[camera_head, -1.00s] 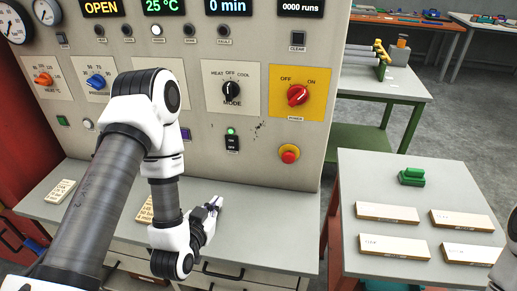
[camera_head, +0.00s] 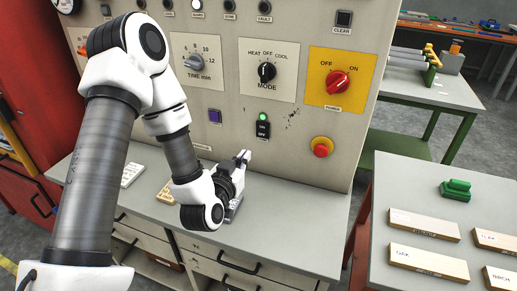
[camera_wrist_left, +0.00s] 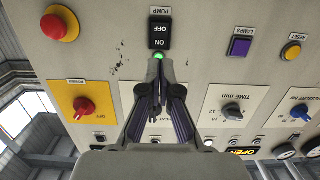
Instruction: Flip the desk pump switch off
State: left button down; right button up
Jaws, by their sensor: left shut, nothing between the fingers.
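The black pump switch (camera_head: 263,129) is on the grey panel, with ON above OFF and a lit green lamp (camera_head: 263,117) over it. My left gripper (camera_head: 246,156) is shut and empty, a little below and left of the switch in the head view. In the left wrist view, which is upside down, the switch (camera_wrist_left: 160,34) is just beyond the shut fingertips (camera_wrist_left: 157,62). The fingertips overlap the lamp's edge there. I cannot tell contact, but they look apart from the panel. My right gripper is not in view.
A red POWER knob (camera_head: 338,83) on a yellow plate and a red push button (camera_head: 321,147) are right of the switch. The MODE knob (camera_head: 267,72) is above it. A side table (camera_head: 385,195) holds labelled blocks.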

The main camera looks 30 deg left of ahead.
aim_at(262, 135)
pick_arm(q)
jog(key=b+x, duration=0.5)
jog(key=x, duration=0.6)
jog(key=shift+w+f, duration=0.1)
jog(key=shift+w, duration=0.2)
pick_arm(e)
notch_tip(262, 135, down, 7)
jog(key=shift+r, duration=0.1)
